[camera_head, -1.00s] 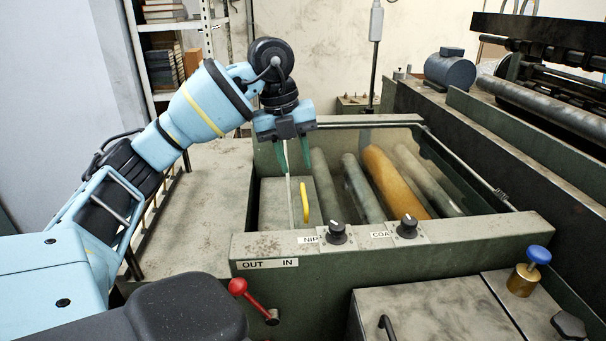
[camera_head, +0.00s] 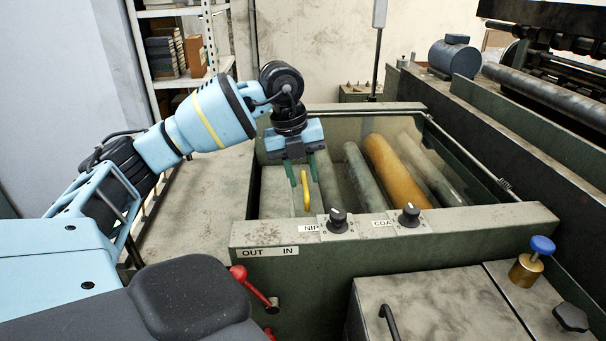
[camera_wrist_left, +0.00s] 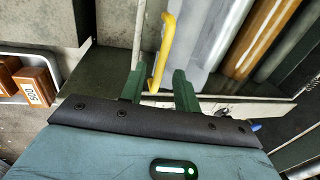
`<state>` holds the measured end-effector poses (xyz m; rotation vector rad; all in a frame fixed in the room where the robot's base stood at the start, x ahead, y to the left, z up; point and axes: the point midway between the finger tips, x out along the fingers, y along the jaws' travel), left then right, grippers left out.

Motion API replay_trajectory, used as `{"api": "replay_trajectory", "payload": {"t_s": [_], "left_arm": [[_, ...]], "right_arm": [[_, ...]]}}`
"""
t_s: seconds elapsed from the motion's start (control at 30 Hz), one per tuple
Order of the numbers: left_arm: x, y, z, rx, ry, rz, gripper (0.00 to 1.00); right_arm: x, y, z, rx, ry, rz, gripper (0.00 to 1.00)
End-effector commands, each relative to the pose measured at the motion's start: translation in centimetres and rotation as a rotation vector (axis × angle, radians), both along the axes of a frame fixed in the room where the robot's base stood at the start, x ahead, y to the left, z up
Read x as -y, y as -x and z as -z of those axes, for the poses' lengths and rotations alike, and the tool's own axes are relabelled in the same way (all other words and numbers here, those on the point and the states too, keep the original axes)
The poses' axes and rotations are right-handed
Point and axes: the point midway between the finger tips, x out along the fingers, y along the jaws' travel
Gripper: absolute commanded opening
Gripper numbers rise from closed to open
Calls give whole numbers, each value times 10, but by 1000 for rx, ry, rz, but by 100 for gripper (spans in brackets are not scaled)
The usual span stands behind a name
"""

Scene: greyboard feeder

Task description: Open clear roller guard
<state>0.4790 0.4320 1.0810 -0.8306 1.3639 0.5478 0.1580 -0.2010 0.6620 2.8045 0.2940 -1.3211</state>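The clear roller guard (camera_head: 328,185) appears to lie closed over the rollers; its see-through sheet is hard to make out. Its yellow handle (camera_head: 306,190) stands near the guard's left side, behind the knob panel. My left gripper (camera_head: 303,177) is open, with its green fingers apart and pointing down at the handle. In the left wrist view, the yellow handle (camera_wrist_left: 167,42) reaches down to the gap between the fingertips (camera_wrist_left: 159,78). I cannot tell whether either finger touches it. My right gripper is not in view.
An orange roller (camera_head: 394,170) and grey rollers (camera_head: 363,178) lie in the bay. Two black knobs (camera_head: 337,220) sit on the front panel (camera_head: 450,226). A red lever (camera_head: 252,285) is at the front. A flat grey surface (camera_head: 205,200) lies left of the bay.

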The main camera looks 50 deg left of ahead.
Motion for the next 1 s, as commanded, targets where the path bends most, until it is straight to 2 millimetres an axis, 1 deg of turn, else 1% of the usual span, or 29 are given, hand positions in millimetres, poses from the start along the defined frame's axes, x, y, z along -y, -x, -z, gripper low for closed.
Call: {"api": "replay_trajectory", "payload": {"t_s": [0.1, 0.33, 0.37, 0.5, 0.6, 0.87, 1.0], "left_arm": [[0, 0, 4, 0, -1, 0, 32], [1, -1, 5, 1, -1, 0, 32], [1, -1, 5, 1, -1, 0, 29], [1, 0, 5, 0, 0, 0, 11], [1, 0, 4, 0, 0, 0, 0], [1, -1, 4, 0, 0, 0, 0], [1, -1, -2, 3, 1, 1, 0]], "right_arm": [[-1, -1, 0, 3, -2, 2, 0], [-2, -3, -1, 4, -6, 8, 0], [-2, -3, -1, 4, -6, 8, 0], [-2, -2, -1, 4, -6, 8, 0], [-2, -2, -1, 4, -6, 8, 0], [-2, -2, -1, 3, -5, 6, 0], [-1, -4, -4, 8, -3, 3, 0]]}}
